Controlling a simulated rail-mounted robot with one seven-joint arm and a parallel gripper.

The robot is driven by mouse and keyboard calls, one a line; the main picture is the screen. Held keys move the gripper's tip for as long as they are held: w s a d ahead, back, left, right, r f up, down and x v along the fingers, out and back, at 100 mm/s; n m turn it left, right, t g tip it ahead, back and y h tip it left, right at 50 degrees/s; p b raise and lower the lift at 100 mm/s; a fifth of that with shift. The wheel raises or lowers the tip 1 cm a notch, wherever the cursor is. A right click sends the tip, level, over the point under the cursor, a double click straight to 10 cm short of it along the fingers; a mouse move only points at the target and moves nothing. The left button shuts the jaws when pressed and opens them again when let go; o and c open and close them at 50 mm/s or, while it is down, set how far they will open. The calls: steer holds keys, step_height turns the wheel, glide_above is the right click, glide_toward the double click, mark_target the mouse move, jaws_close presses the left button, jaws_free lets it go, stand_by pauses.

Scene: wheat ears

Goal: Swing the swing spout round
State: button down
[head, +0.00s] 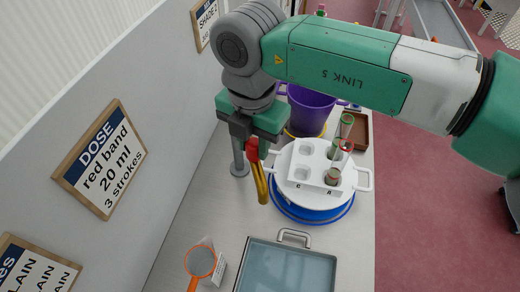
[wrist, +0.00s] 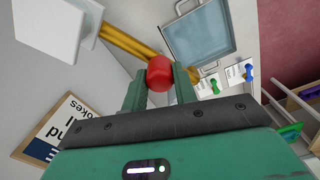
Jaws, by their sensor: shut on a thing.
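The swing spout (head: 261,184) is a yellow tube with a red knob (head: 253,149), beside a grey post (head: 239,158) near the wall. The tube points toward the front of the bench. My gripper (head: 258,143) is above the spout and shut on the red knob. In the wrist view the knob (wrist: 160,73) sits between my two green fingertips, with the yellow tube (wrist: 128,43) running behind it. My gripper and arm hide the upper part of the post and the spout's joint.
A white rack (head: 322,165) with tubes stands on a white, two-handled vessel over a blue ring, just right of the spout. A purple bucket (head: 308,111) is behind it. A metal tray (head: 285,268) and an orange-handled strainer (head: 200,262) are in front. Signs hang on the left wall.

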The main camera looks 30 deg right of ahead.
steer(key=shift+w+a, duration=0.15)
steer(key=shift+a, duration=0.15)
steer(key=c, duration=1.1)
jaws_free()
step_height(320, 180, up, 8)
steer(key=shift+f+b, duration=0.1)
steer(key=shift+b, duration=0.3)
